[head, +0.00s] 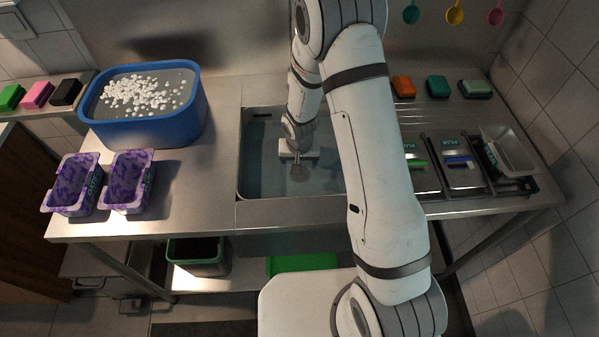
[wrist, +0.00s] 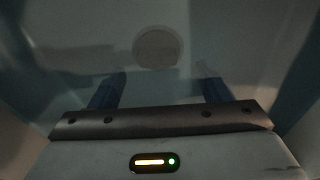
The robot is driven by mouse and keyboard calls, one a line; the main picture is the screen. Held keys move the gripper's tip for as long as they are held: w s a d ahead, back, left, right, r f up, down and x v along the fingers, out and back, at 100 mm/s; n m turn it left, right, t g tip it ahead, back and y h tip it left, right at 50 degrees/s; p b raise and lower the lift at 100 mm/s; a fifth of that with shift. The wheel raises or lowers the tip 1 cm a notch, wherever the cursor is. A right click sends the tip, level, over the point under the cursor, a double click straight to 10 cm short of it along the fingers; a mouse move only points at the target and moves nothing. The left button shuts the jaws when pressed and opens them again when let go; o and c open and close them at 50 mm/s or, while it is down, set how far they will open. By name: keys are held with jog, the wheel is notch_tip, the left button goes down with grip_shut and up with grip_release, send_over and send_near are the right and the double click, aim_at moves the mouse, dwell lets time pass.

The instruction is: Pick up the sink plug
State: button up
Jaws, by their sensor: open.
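My gripper (head: 298,163) reaches down into the sink basin (head: 258,190) in the head view. In the wrist view its two blue fingertips (wrist: 161,90) stand wide apart with nothing between them. A round, dull grey-brown disc, which looks like the sink plug (wrist: 158,46), lies on the pale basin floor ahead of the fingers, roughly centred between them. The fingers look apart from it. The wrist view is dim, so its height and any handle cannot be told. In the head view I cannot make out the plug clearly beside my gripper.
Steel sink walls close around my gripper. A blue tub (head: 150,130) with white pieces and two purple containers (head: 72,205) stand on the left counter. Trays (head: 515,155) and coloured blocks (head: 438,87) are on the right. The counter between tub and sink is clear.

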jog(key=shift+w+d+f, duration=0.1)
jog(key=shift+w+f, duration=0.05)
jog(key=shift+f, duration=0.85)
jog(key=shift+w+d+f, duration=0.1)
jog(key=shift+f, duration=0.85)
jog(key=shift+c, duration=0.3)
jog(key=c, duration=1)
